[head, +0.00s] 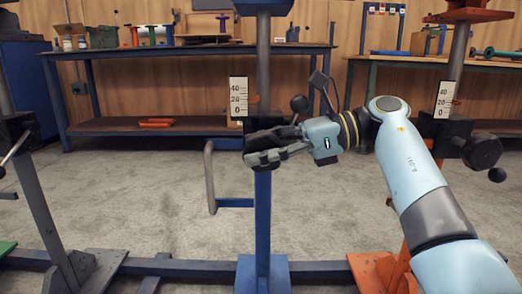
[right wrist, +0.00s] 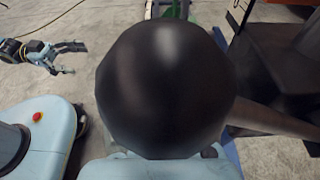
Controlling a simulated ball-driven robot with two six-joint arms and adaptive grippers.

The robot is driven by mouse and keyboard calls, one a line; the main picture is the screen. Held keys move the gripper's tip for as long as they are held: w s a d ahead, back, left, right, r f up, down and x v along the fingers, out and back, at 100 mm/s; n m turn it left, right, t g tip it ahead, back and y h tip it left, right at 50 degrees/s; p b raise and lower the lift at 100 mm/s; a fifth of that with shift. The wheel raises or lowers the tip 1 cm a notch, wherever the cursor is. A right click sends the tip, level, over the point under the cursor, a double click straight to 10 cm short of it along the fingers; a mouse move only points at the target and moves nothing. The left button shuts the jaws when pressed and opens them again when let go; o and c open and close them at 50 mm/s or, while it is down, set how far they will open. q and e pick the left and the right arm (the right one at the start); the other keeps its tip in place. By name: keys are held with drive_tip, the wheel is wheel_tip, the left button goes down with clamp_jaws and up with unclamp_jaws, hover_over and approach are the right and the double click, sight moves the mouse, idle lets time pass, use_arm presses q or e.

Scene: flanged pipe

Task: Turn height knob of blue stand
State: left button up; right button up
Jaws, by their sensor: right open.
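The blue stand (head: 263,215) is upright in the middle of the head view. Its dark collar and height knob area is largely hidden behind my right gripper (head: 258,150). In the right wrist view a large black ball (right wrist: 166,88) fills the middle and hides the fingers. A rod (right wrist: 268,122) runs right from behind it. My left gripper (right wrist: 74,58) is open and empty there, far off.
An orange stand (head: 482,150) with a black hex knob is at right, behind my right arm. A dark grey stand (head: 52,215) with a lever is at left. A floor rail (head: 195,268) joins the stands.

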drive_tip(key=v, duration=1.2)
